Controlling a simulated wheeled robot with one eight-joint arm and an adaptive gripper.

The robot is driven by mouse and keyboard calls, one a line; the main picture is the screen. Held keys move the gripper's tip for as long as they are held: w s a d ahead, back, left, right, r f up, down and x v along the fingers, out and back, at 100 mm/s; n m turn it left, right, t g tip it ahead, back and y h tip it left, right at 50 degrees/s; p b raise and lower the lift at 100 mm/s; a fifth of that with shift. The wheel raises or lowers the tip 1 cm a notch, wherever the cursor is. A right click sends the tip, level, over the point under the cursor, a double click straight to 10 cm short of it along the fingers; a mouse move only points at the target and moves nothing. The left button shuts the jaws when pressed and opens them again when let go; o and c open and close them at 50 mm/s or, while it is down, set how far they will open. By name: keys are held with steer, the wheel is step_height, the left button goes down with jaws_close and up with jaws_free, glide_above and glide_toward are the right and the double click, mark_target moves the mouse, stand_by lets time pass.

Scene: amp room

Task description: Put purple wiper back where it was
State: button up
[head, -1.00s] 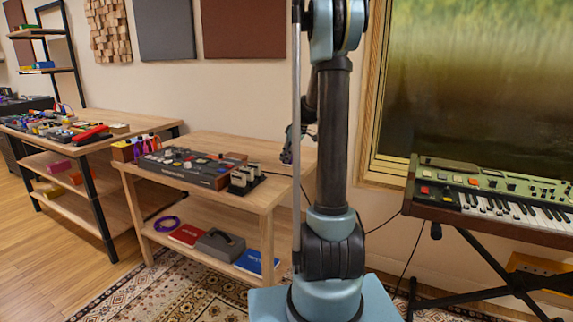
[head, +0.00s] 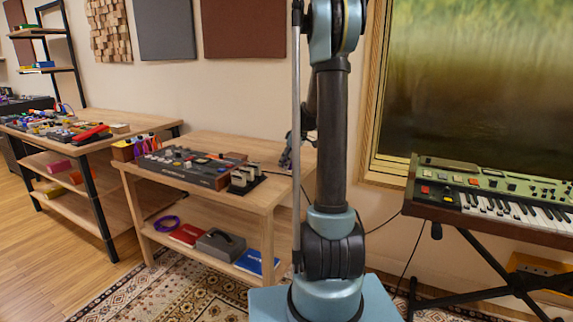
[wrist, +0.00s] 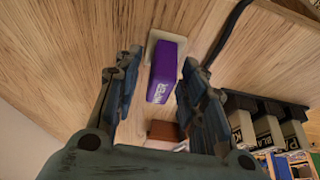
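The purple wiper (wrist: 163,80), a purple block with white lettering and a pale pad at its far end, shows in the wrist view against the wooden tabletop (wrist: 80,45). My gripper (wrist: 163,58) is open, with one finger on each side of the wiper and narrow gaps seeming to remain. I cannot tell whether either finger touches it. In the head view, my gripper is mostly hidden behind my arm above the right end of the middle table (head: 230,194), and the wiper is hidden.
A brown block (wrist: 163,131) lies near the wiper. Black-and-cream switches (wrist: 268,130) stand at right in the wrist view. A control board (head: 190,166) occupies the middle table's left part. A keyboard (head: 490,190) stands right of my arm, and another cluttered table (head: 150,124) is at left.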

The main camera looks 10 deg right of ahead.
steer(key=v, duration=1.1)
steer(key=s+a+r+m, duration=0.2)
steer(key=s, duration=0.9)
steer(key=s+f+m+h, duration=0.1)
steer(key=s+f+m, duration=0.2)
steer(key=s, duration=0.7)
steer(key=s+a+f+m+h, duration=0.1)
steer(key=s+f+m, duration=0.1)
steer(key=s+f, duration=0.5)
steer(key=s+f+m+h, duration=0.1)
steer(key=s+f+m, duration=0.2)
steer(key=s, duration=1)
steer(key=shift+s+a+f+m+g+h, duration=0.3)
steer(key=shift+f+h, duration=0.1)
steer(key=shift+f, duration=0.5)
